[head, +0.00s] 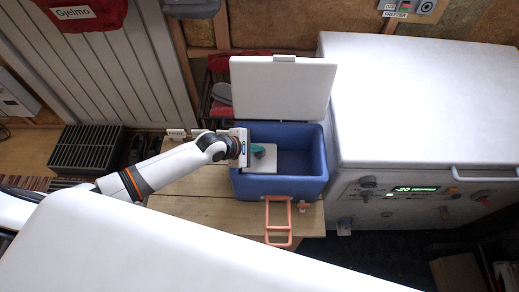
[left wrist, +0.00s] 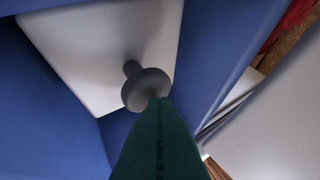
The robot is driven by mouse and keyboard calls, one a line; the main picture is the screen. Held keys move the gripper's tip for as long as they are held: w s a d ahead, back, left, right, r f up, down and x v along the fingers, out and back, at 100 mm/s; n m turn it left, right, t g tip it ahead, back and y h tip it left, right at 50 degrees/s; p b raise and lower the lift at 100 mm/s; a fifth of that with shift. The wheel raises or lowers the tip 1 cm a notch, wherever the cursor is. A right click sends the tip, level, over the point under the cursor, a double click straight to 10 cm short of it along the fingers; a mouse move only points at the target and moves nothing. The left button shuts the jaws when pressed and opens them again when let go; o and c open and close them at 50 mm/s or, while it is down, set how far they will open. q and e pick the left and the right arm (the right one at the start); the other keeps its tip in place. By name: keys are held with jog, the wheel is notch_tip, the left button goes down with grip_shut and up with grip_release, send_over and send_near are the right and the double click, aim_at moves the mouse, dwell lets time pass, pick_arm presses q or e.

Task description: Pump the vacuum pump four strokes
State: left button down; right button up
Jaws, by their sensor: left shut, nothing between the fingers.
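The vacuum pump shows as a dark grey round knob on a short stem (left wrist: 145,88), standing up from a white plate (left wrist: 95,40). In the head view the white plate (head: 262,163) sits in the left part of an open blue box (head: 280,187). My left gripper (head: 258,152) reaches into the box from the left, its teal fingers shut with nothing between them. In the left wrist view the shut fingertips (left wrist: 158,103) overlap the near edge of the knob; I cannot tell if they touch it. The pump's lower part is hidden. My right gripper is not in view.
The box's white lid (head: 283,88) stands open behind it. The box rests on a wooden table (head: 190,195), with an orange handle frame (head: 278,222) at its front. A large white freezer (head: 420,100) with a lit panel stands close on the right. A black crate (head: 86,148) is at left.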

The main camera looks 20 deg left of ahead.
aim_at(256, 156)
pick_arm(q)
jog(key=shift+f+b, duration=0.4)
jog(key=shift+f, duration=0.5)
dwell(0.5)
jog(key=shift+s+f+b, duration=0.35)
jog(key=shift+s+f, duration=0.05)
jog(key=shift+f, duration=0.45)
dwell(0.6)
jog(key=shift+w+a+r+p, duration=0.1)
jog(key=shift+w+r+p, duration=0.2)
jog(key=shift+r+p, duration=0.75)
jog(key=shift+s+a+r+p, duration=0.1)
jog(key=shift+a+r+p, duration=0.2)
jog(key=shift+r+p, duration=0.75)
jog(key=shift+p, duration=0.3)
jog(key=shift+d, duration=0.15)
